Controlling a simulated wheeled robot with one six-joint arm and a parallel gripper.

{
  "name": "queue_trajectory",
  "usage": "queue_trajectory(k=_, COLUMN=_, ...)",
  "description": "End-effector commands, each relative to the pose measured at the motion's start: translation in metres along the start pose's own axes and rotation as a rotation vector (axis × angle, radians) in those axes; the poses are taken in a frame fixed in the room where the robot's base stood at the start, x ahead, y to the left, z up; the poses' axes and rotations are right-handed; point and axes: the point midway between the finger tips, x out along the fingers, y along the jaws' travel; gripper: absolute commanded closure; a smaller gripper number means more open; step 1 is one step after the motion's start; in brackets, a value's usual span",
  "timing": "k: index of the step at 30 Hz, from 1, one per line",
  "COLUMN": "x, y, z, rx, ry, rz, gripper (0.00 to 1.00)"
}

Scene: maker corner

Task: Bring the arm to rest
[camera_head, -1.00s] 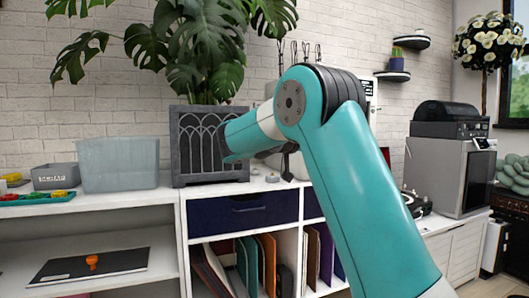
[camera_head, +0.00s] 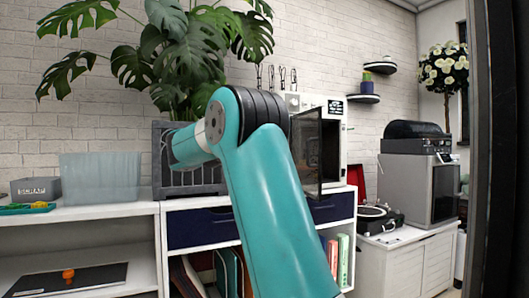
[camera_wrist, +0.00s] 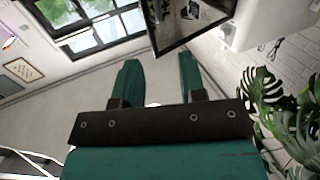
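My teal arm (camera_head: 265,200) rises from the bottom of the head view, bends at a dark ribbed joint and points to the left and away, in front of the dark planter. My gripper does not show in the head view. In the wrist view my gripper (camera_wrist: 158,62) is open, with two teal fingers apart and nothing between them. The wrist view looks past the fingers at a plain wall, a window and an open dark-framed door.
A white appliance (camera_head: 334,108) with its dark door (camera_head: 306,150) swung open stands just right of my arm. A leafy plant (camera_head: 185,55), a clear bin (camera_head: 100,178) and a scrap box (camera_head: 35,189) stand to the left. A dark edge (camera_head: 497,150) borders the right.

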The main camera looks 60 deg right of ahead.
Motion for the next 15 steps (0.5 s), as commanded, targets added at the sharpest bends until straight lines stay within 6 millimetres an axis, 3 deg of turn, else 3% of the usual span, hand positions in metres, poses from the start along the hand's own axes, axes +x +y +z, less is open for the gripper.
queue_trajectory(k=11, x=-0.001, y=-0.001, z=0.0, rx=0.0, ry=-0.001, rz=-0.004, gripper=0.62)
queue_trajectory(k=15, x=-0.017, y=-0.019, z=0.013, rx=-0.029, ry=-0.062, rz=-0.111, gripper=0.62)
